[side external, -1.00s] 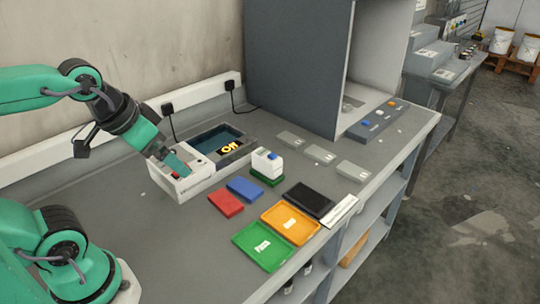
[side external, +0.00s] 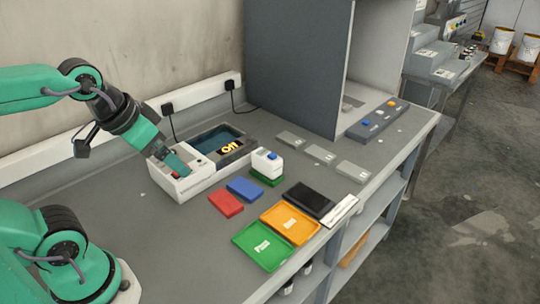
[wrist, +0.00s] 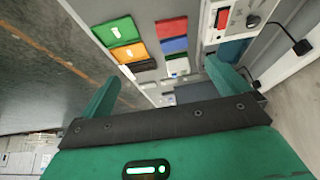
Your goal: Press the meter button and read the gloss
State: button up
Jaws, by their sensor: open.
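A white box-shaped unit (side external: 190,186) stands on the bench near the wall, with a small red part (side external: 176,175) on its top. In the wrist view it shows at the top right, with a red patch (wrist: 222,18) and a dark round knob (wrist: 253,20).
A large grey booth (side external: 295,70) stands behind. Bare bench lies in front of the white unit.

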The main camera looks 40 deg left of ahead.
grip_shut()
dwell(0.5)
dwell(1.3)
